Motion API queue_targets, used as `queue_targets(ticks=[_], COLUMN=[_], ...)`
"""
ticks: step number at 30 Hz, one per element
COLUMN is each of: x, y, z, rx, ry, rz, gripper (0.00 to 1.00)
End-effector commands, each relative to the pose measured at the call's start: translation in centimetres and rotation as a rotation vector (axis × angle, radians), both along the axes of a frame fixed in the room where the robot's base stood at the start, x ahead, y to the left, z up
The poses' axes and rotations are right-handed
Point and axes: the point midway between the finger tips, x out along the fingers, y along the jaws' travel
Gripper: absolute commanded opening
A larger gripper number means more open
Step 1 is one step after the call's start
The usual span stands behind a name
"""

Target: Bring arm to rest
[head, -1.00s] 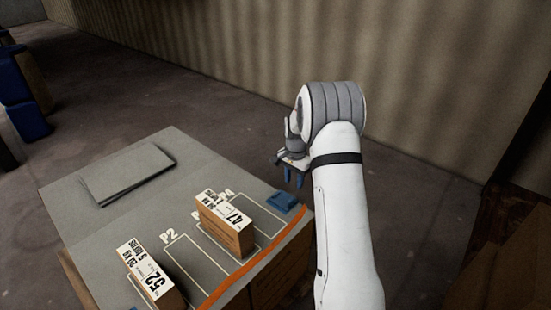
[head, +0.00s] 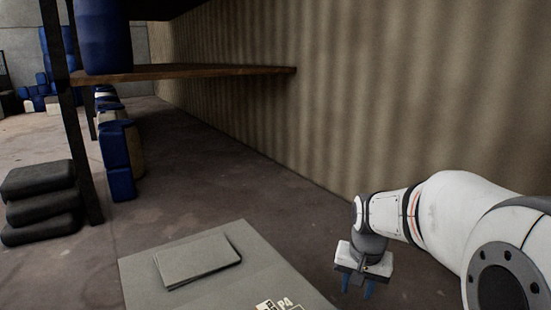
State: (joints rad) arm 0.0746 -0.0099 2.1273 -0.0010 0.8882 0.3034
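My gripper (head: 359,283) hangs at the lower right in the head view, with its two blue fingers pointing down. The fingers are spread apart and nothing shows between them. It is to the right of the grey table (head: 150,262), over the floor side, apart from the tabletop. My white arm reaches in from the right edge, bent at the wrist.
A flat grey panel (head: 197,260) lies on the table. A shelf (head: 190,73) with blue drums (head: 103,35) stands at the left, with blue canisters (head: 117,160) and stacked dark sacks (head: 42,205) below. A corrugated wall (head: 400,90) runs behind my arm.

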Motion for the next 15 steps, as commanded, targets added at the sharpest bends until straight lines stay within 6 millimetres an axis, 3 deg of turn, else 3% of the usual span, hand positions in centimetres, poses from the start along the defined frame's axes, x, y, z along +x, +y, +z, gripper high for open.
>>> queue_targets(ticks=[1, 6, 12, 15], x=[-1.7, -7.0, -12.4, -14.1], y=[0.4, 1.6, 2.5, 2.8], z=[2.1, 5.4, 7.5, 7.8], rx=[-0.005, -0.024, -0.046, -0.053], ry=[-0.013, -0.041, -0.069, -0.078], rz=[0.036, 0.167, 0.299, 0.342], gripper=[0.36, 0.36, 0.36, 0.36])
